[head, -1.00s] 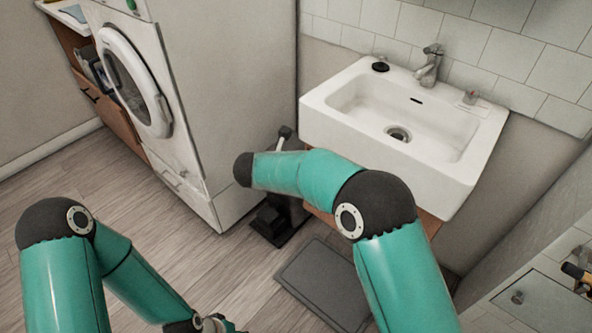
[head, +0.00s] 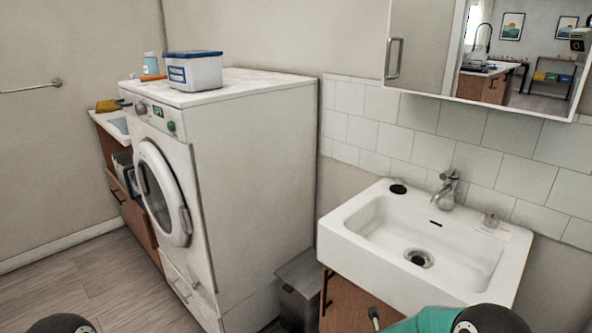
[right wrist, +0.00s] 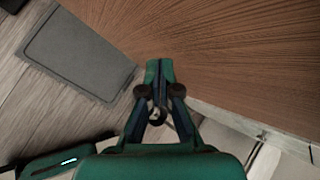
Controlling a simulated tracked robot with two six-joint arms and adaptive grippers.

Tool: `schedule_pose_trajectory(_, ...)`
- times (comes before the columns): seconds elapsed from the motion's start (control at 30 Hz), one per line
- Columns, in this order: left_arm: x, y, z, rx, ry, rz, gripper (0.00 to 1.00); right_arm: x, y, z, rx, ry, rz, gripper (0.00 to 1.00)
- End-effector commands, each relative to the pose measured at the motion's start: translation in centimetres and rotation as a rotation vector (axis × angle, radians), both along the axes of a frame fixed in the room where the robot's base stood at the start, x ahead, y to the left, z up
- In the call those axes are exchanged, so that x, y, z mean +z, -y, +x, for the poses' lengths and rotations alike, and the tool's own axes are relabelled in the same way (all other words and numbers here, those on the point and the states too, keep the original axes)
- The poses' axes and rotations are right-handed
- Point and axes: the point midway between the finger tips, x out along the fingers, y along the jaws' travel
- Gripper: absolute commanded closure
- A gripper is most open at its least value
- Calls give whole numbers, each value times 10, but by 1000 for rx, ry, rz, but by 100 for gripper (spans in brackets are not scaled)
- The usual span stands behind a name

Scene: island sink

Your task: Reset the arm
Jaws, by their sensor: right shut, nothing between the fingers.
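My right gripper (right wrist: 159,68) shows in the right wrist view, shut and empty, its fingertips together in front of a brown wood-grain panel. I cannot tell whether it touches the panel. Of my left arm only a dark joint shows at the bottom left, and the left gripper is in neither view.
A white sink (head: 345,250) stands over a wooden cabinet (head: 345,305). A washing machine (head: 255,170) with a lidded box (head: 195,74) on top is to its left. A grey bin (head: 300,290) stands between them.

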Motion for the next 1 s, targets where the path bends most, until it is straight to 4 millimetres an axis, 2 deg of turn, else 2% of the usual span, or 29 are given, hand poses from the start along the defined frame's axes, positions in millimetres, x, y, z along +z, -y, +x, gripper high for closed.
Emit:
schedule_pose_trajectory(0.03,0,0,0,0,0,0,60,-21,9,-22,162,-100,-46,100)
schedule_pose_trajectory(0.1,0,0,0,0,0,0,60,-46,8,-53,441,-233,-103,100)
schedule_pose_trajectory(0.17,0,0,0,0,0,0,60,-65,-2,-83,710,-338,-141,100)
schedule_pose_trajectory(0.23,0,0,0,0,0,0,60,-81,-21,-122,1048,-435,-180,100)
schedule_pose_trajectory(0.3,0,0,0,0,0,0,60,-90,-46,-161,1392,-492,-217,100)
schedule_pose_trajectory(0.4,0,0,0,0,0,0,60,-92,-81,-212,1841,-502,-279,100)
schedule_pose_trajectory(0.53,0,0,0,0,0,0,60,-86,-112,-259,2295,-437,-380,100)
schedule_pose_trajectory(0.63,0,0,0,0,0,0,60,-83,-124,-278,2547,-364,-476,100)
schedule_pose_trajectory(0.77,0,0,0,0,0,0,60,-82,-129,-284,2752,-304,-611,100)
schedule_pose_trajectory(0.8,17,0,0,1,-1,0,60,-64,-129,-283,2759,-302,-623,100)
schedule_pose_trajectory(1.0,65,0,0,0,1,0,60,-17,-129,-282,2751,-305,-619,100)
